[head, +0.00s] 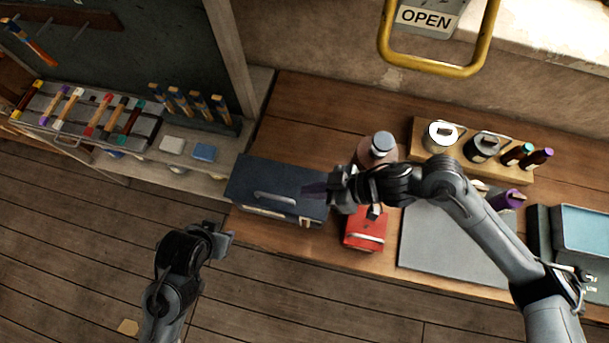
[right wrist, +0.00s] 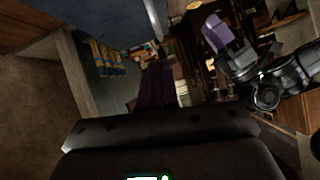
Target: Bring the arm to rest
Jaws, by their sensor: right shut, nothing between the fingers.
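My right gripper (head: 312,190) reaches in from the right, its purple fingers shut and empty. In the head view they overlap the right part of a dark blue box (head: 255,178) with a grey handle; I cannot tell whether they touch it. The shut purple fingers also show in the right wrist view (right wrist: 157,85). My left gripper (head: 230,237) is at the lower left, in front of the bench edge and apart from the box. It also shows in the right wrist view (right wrist: 215,35), but its opening is unclear.
A red box (head: 366,228) and a bottle (head: 382,146) are close to my right wrist. A wooden rack (head: 420,160) of jars stands behind my right forearm. A grey mat (head: 430,245) lies under it. A shelf of tools (head: 95,115) is at left. Bench behind the blue box is clear.

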